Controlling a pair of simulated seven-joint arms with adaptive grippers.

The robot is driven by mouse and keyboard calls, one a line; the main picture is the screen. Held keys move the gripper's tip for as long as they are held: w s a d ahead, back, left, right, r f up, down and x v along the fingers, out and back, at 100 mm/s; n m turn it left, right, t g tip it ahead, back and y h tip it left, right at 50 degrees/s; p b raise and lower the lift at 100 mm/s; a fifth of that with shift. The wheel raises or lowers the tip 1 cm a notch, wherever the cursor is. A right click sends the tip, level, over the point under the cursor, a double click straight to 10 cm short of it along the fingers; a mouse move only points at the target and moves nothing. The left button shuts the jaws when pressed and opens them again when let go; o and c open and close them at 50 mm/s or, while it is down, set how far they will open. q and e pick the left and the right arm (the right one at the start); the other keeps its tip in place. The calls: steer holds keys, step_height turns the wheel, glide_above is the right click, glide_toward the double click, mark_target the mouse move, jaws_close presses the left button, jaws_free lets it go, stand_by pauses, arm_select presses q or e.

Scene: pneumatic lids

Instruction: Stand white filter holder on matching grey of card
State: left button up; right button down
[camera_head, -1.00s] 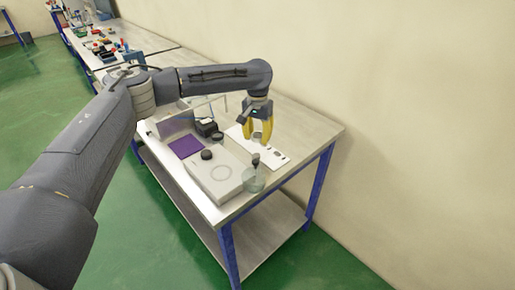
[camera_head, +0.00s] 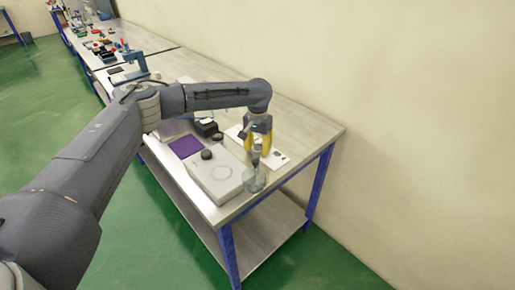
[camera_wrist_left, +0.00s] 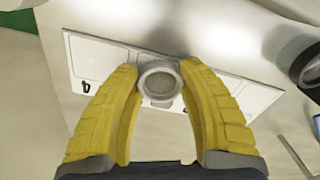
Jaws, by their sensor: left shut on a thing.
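My left gripper (camera_head: 258,148) has two yellow fingers pointing down over the near part of the bench. In the left wrist view, my left gripper (camera_wrist_left: 163,85) is shut on the white filter holder (camera_wrist_left: 160,83), a round pale ring with a grey mesh centre between the fingertips. The white card (camera_head: 274,155) lies on the bench behind and beside the fingers, which hide part of it. The wrist view shows the card (camera_wrist_left: 105,50) with outlined boxes and a dark mark; the holder overlaps its edge there. The holder's height above it is unclear. My right gripper is not in view.
A clear glass flask (camera_head: 255,182) stands by the front edge, very close to the gripper in the picture. A light grey box (camera_head: 213,183) with a black knob (camera_head: 207,154) is left of it. A purple square (camera_head: 185,147) and dark boxes (camera_head: 206,127) lie farther back.

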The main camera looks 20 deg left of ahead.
mark_target(258, 150)
arm_select(q)
steer(key=o, duration=1)
steer(key=shift+f, duration=0.1)
step_height(258, 150, up, 12)
stand_by(0.4)
